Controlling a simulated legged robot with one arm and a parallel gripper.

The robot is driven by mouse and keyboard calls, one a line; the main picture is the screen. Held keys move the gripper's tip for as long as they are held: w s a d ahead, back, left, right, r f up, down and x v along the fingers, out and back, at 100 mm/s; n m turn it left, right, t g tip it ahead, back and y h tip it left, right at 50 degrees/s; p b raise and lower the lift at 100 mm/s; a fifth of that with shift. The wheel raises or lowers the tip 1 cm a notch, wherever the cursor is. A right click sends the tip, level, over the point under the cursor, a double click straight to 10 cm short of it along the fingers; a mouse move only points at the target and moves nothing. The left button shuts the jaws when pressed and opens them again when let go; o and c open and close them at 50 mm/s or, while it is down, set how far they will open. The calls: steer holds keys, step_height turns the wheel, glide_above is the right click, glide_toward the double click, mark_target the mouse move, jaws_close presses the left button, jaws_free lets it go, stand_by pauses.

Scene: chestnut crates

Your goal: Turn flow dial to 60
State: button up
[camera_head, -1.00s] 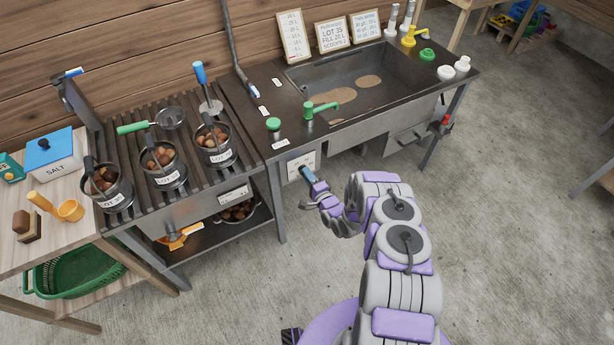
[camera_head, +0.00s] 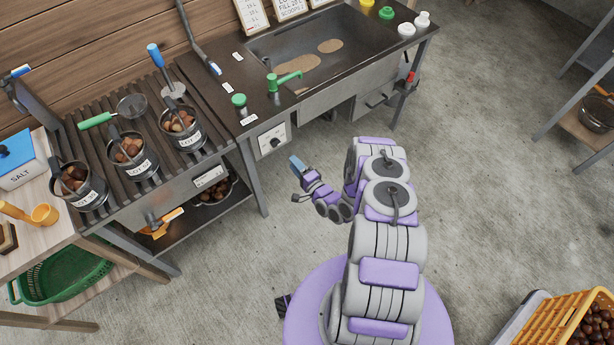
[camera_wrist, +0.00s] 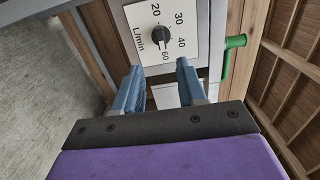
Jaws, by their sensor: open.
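The flow dial (camera_head: 273,142) is a small dark knob on a white panel on the front of the sink unit. In the wrist view the black dial (camera_wrist: 160,35) sits among the marks 20, 30, 40 and 60, with L/min printed beside them. The 60 mark lies just below the knob there; the knob's exact pointer setting is too small to read surely. My gripper (camera_head: 294,162) is in front of the panel, apart from it. In the wrist view its two blue fingers (camera_wrist: 160,82) are open and empty, with the dial beyond their tips.
A green tap (camera_head: 285,78) and a green knob (camera_head: 239,101) stand on the counter above the panel. A slatted rack (camera_head: 100,150) with several pots is on the left. A yellow crate (camera_head: 545,322) stands at lower right. The floor around my gripper is clear.

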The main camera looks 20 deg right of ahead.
steer(key=p+v, duration=0.1)
steer(key=v, duration=0.6)
stand_by(0.4)
